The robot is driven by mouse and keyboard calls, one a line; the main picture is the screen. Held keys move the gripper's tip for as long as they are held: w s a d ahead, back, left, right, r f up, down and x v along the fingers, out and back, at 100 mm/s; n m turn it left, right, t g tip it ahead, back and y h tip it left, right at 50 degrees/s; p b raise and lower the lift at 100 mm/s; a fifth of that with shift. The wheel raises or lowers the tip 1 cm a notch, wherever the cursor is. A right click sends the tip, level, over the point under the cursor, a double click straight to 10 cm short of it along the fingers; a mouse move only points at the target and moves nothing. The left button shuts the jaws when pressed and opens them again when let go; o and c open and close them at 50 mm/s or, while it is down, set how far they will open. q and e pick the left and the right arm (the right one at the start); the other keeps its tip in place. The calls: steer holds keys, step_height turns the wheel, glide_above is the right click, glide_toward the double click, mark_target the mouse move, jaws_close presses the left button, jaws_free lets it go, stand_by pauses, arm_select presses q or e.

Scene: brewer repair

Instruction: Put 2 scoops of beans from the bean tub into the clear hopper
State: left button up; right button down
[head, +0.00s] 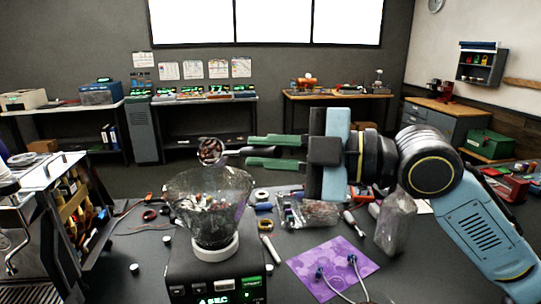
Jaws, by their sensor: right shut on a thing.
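The clear hopper (180,190) sits on a white collar on top of a dark grinder (190,270), in the front middle. Dark and reddish bits show through its wall. My right gripper (250,152) comes in from the right with green fingers. It is shut on the dark handle of a scoop (211,151). The round scoop bowl is above the hopper's rim, apart from it, and shows brown specks like beans. Whether the bowl is level or tipped is hard to tell. I cannot pick out the bean tub with certainty. My left gripper is not in view.
A purple mat (320,262) with cables lies right of the grinder. A clear bag-like thing (397,222) stands beyond it. Loose tools and parts crowd the table behind the hopper. An espresso machine (20,245) and tool rack (75,205) stand at the left.

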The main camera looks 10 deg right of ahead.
step_height(320, 180, down, 6)
steer(key=s+n+t+b, duration=0.1)
steer(key=n+b, duration=0.2)
steer(key=n, duration=0.4)
steer(key=s+a+n+h+b, duration=0.1)
steer(key=n+b, duration=0.2)
steer(key=n, duration=0.5)
steer(key=shift+s+a+f+t, duration=0.2)
steer(key=shift+s+a+t, duration=0.1)
steer(key=shift+s+t, duration=0.1)
steer(key=shift+d+b, duration=0.1)
steer(key=shift+b, duration=0.2)
stand_by(0.8)
